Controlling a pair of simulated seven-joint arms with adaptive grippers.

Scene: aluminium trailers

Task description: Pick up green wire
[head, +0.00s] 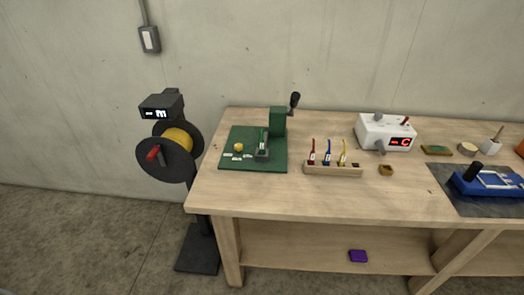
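No green wire stands out clearly in the head view. A wooden rack (334,170) on the workbench holds three upright labelled wires: a red wire (312,152), a blue wire (327,153) and a yellow wire (342,153). The rack's right end holds no upright wire. A small upright piece with a pale label (262,146) is at the green hand press (278,122). It looks greenish, but against the green base I cannot tell whether it is a wire. Neither of my grippers is in view.
The wooden workbench (260,203) has a clear front strip. A spool (167,150) of yellow wire stands left of it. A white device (386,133) with a red display stands behind the rack. A blue tool (485,182) lies right. A purple block (358,256) is on the lower shelf.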

